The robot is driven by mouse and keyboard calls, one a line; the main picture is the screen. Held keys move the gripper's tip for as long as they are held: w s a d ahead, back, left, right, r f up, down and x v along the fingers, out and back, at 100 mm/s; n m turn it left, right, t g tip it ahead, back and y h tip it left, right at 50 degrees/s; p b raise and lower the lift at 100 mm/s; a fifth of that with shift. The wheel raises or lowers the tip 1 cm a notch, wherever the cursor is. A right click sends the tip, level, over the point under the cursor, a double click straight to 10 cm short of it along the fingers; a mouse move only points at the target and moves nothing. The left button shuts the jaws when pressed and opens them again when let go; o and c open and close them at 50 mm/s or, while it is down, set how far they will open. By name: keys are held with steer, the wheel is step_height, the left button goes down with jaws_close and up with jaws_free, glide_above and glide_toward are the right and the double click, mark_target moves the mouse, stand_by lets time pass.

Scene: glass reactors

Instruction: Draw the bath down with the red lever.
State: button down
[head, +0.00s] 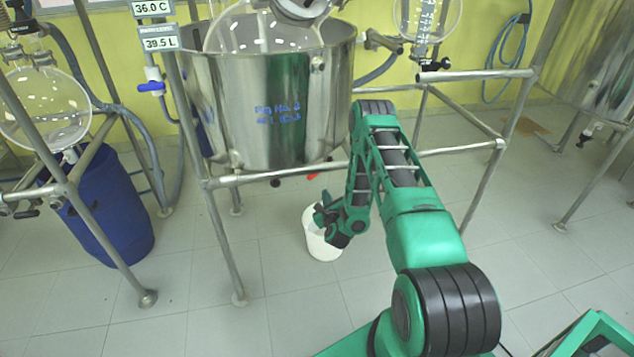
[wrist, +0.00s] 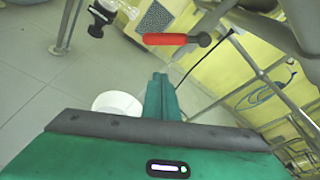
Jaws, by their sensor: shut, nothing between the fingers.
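The steel bath (head: 262,110) hangs in a tube frame, with blue writing on its side. The red lever (head: 313,176) shows as a small red piece under the bath. In the wrist view the red lever (wrist: 165,39) lies roughly level across the picture, its right end joined to a metal stem. My gripper (head: 322,217) is low beneath the bath, below the lever and over a white bucket. In the wrist view my gripper (wrist: 158,82) is shut and empty, its tips just short of the lever with a visible gap. The arm partly hides the bath's underside.
The white bucket (head: 322,240) stands on the floor. Frame legs and a cross rail (head: 280,174) surround the space under the bath. A blue-handled valve (head: 152,87) and blue drum (head: 108,225) are at left. Displays read 36.0 C and 39.5 L (head: 159,43). Front floor is clear.

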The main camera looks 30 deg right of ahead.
steer(key=w+d+r, duration=0.1)
steer(key=w+r, duration=0.1)
steer(key=w, duration=0.6)
steer(key=shift+a+r+m, duration=0.2)
steer(key=shift+r+m, duration=0.05)
steer(key=shift+m, duration=0.15)
stand_by(0.7)
steer(key=shift+w+a+r+m+y, duration=0.1)
steer(key=shift+a+r+m+y, duration=0.2)
steer(key=shift+r+m, duration=0.4)
steer(key=shift+w+a+r+m+y, duration=0.15)
steer(key=shift+r+m+y, duration=0.3)
steer(key=shift+m, duration=0.3)
steer(key=shift+a+r+m+y, duration=0.25)
steer(key=shift+r+m, duration=0.4)
steer(key=shift+m, duration=0.1)
steer(key=shift+f, duration=0.1)
